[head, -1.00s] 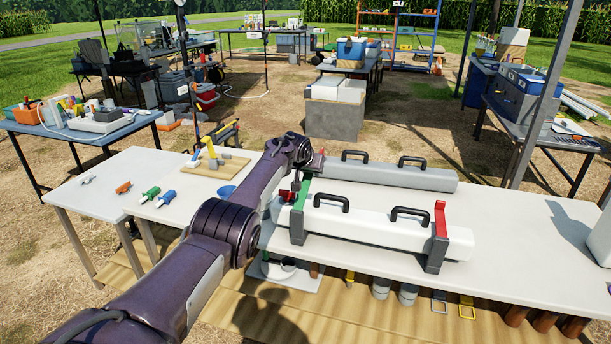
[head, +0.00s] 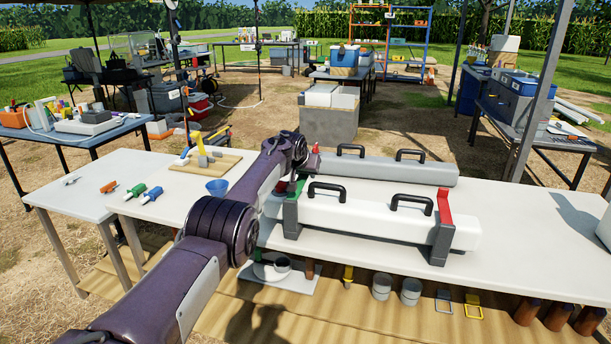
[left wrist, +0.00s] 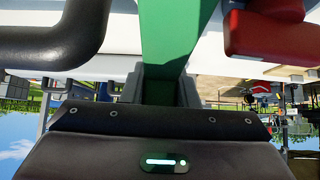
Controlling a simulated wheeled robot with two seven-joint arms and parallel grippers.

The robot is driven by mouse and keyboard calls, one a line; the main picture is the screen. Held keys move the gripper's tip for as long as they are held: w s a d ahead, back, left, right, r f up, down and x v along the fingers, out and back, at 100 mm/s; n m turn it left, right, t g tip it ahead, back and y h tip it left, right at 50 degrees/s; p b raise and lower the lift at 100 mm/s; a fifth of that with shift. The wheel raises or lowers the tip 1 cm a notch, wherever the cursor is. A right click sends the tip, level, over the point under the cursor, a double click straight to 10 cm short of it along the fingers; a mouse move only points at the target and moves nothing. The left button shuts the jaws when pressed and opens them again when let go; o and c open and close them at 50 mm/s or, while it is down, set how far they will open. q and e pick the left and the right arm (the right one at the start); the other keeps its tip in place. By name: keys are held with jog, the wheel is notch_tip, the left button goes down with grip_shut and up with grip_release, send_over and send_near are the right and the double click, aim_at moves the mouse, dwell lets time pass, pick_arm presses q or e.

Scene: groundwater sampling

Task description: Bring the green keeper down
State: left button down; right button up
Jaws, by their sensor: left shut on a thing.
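The green keeper (head: 292,194) is at the left end of the white tube (head: 365,216), above a dark grey cradle (head: 291,222). It lies low, near the top of the tube; my arm hides part of it. In the left wrist view the green keeper (left wrist: 178,40) runs between my two fingers. My left gripper (left wrist: 160,90) is shut on it; in the head view the gripper (head: 297,176) is partly hidden behind its own wrist. My right gripper is out of view.
The tube carries two black handles (head: 411,202), one close to my left gripper. A grey tube (head: 390,169) lies behind. Coloured tools (head: 134,192) and a blue funnel (head: 216,187) lie to the left.

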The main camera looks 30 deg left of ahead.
pick_arm(q)
jog(key=shift+s+d+f, duration=0.15)
jog(key=shift+f, duration=0.4)
jog(key=c, duration=1.5)
grip_release()
jog(key=shift+c, duration=0.2)
jog(key=o, duration=0.4)
jog(key=shift+s+r, duration=0.15)
jog(key=shift+r, duration=0.3)
